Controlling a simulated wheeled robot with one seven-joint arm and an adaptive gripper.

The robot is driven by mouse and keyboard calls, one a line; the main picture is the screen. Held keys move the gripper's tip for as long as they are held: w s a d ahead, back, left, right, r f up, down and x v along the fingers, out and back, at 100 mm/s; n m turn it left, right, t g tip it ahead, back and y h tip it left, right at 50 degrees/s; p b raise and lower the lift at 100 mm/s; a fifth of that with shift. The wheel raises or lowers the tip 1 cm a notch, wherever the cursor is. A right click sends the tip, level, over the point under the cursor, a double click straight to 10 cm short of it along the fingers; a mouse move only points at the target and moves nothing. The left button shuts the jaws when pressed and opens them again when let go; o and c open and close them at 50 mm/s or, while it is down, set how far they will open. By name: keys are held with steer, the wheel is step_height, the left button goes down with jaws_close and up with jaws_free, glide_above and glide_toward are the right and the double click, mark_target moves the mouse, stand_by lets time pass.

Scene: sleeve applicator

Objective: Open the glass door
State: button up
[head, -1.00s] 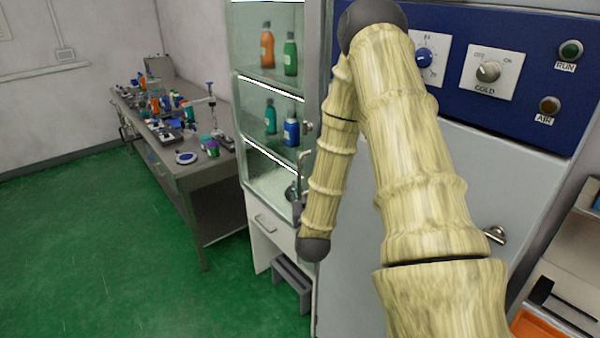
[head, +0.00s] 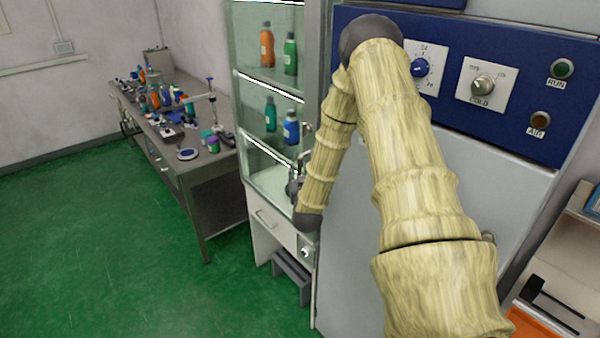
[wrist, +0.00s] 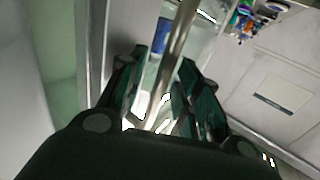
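The glass door (head: 262,92) of the tall cabinet appears shut, with shelves and bottles behind it. In the head view my gripper (head: 295,186) is at the door's lower right side, partly hidden by my arm. In the wrist view a shiny metal bar (wrist: 178,45), apparently the door handle, runs between the two fingers of my gripper (wrist: 163,85). The fingers are apart, with visible space beside the bar, so the gripper looks open around it. Any contact deep between the fingers is hard to make out.
A blue control panel (head: 520,85) on a grey machine stands right of the cabinet, close to my arm. A drawer (head: 265,218) and a grey step (head: 291,275) are below the door. A cluttered workbench (head: 190,172) stands left. Green floor (head: 100,240) in front is clear.

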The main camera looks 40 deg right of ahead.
steer(key=shift+c, duration=0.3)
jaws_close()
steer(key=shift+a, duration=0.1)
